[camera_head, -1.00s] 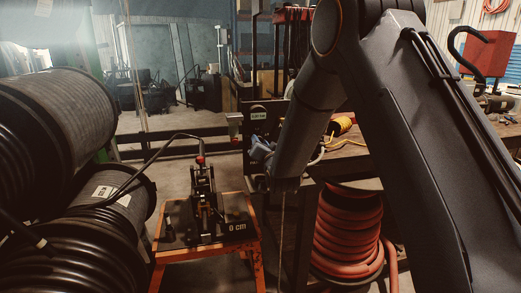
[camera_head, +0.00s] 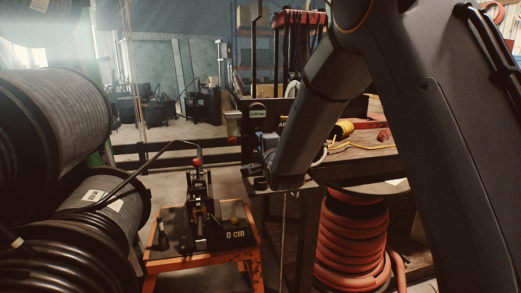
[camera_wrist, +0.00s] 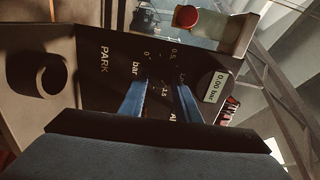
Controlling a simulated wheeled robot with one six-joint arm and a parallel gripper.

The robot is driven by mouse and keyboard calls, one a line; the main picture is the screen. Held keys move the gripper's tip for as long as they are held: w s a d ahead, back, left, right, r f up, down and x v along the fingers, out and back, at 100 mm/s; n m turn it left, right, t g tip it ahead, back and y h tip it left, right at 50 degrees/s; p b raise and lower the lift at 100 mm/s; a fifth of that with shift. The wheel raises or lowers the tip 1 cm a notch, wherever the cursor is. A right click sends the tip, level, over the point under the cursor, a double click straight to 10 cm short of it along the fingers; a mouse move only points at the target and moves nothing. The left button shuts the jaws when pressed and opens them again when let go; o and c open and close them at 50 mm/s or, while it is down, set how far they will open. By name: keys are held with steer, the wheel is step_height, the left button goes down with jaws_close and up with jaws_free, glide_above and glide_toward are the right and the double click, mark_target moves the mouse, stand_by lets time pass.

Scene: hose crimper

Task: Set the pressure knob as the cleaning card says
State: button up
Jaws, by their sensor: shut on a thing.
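The black control panel (camera_wrist: 92,75) fills the upper part of the wrist view, with "PARK", "bar" and a scale with 0 and 0.5 marks. Its white display (camera_wrist: 215,87) appears to read 0.00 bar. My gripper (camera_wrist: 163,84) has its two blue fingers at the middle of the scale, shut on the pressure knob, which is mostly hidden between them and dark. The knob's pointer cannot be made out. In the head view the panel's display (camera_head: 258,114) is above my gripper, which is partly behind my arm. I cannot make out a cleaning card.
A round dark opening (camera_wrist: 51,75) is left of the panel lettering. A red-topped part (camera_wrist: 186,17) stands beyond the panel. A workbench (camera_head: 360,154), a red hose coil (camera_head: 352,240), an orange stand with a crimper (camera_head: 199,215) and black hose reels (camera_head: 50,120) surround the spot.

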steer(key=m+b, duration=0.2)
steer(key=m, duration=0.2)
steer(key=shift+f+m+b, duration=0.15)
steer(key=shift+m+b, duration=0.25)
stand_by(0.4)
steer(key=o, duration=1)
steer(key=shift+s, duration=0.1)
steer(key=b+v, duration=0.1)
steer(key=v, duration=0.6)
steer(key=shift+s, duration=0.35)
steer(key=shift+d, duration=0.15)
